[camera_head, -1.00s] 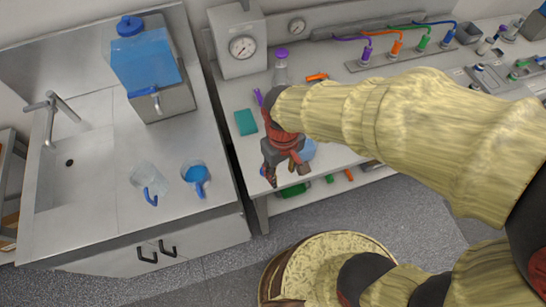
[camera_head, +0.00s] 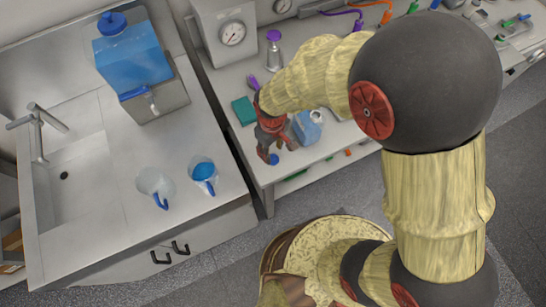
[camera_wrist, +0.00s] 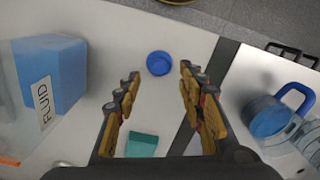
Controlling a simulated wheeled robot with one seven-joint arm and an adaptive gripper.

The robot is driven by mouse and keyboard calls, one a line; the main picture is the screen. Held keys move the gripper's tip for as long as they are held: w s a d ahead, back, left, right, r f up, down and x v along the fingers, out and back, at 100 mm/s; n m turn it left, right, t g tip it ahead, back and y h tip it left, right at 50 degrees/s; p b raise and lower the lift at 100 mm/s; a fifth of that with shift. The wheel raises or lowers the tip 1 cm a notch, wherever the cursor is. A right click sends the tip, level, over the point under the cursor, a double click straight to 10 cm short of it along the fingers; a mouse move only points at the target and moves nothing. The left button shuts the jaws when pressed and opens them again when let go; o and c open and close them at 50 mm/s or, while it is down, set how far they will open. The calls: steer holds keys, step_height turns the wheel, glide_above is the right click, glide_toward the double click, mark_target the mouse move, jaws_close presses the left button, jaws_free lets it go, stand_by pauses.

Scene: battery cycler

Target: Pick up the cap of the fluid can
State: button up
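The blue round cap (camera_wrist: 159,63) lies on the white bench top near its edge, apart from the can. It also shows in the head view (camera_head: 274,159), just at my fingertips. The fluid can (camera_wrist: 52,75) is a clear box with blue fluid and a FLUID label, at the left of the wrist view. In the head view the can (camera_head: 306,127) stands just right of my gripper (camera_head: 276,150). My gripper (camera_wrist: 160,73) is open and empty above the bench, with the cap seen between and just beyond its fingertips.
A teal block (camera_wrist: 141,145) lies on the bench (camera_head: 222,85) near my gripper. A bottle with a purple top (camera_head: 274,52) stands behind. Two jugs, one with blue liquid (camera_head: 203,172), stand on the sink counter (camera_head: 95,220) to the left, across a gap.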

mark_target(273, 157)
step_height(273, 157, down, 5)
steer(key=shift+d+r+b, duration=0.1)
steer(key=shift+r+b, duration=0.1)
steer(key=shift+b, duration=0.15)
steer(key=shift+c, duration=0.9)
steer(key=c, duration=0.7)
steer(key=shift+c, duration=0.6)
steer(key=shift+r, duration=0.1)
